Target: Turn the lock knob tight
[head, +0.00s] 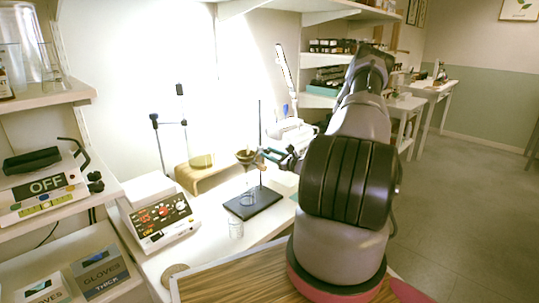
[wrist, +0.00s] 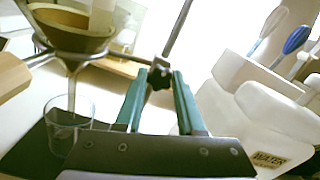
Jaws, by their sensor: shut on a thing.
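The lock knob (wrist: 160,78) is a small black star-shaped knob beside the thin metal rod (wrist: 178,28) of a stand. My gripper (wrist: 158,72) has two green fingers, and their tips are shut on the knob from both sides. In the head view my gripper (head: 268,154) reaches the stand from the right, and the knob is too small to make out there. A ring to the left of the knob holds a brown funnel (wrist: 68,30). A glass beaker (wrist: 68,122) stands below it on the dark stand base (head: 252,202).
A white device (wrist: 268,130) with a lettered label is close on the right in the wrist view.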

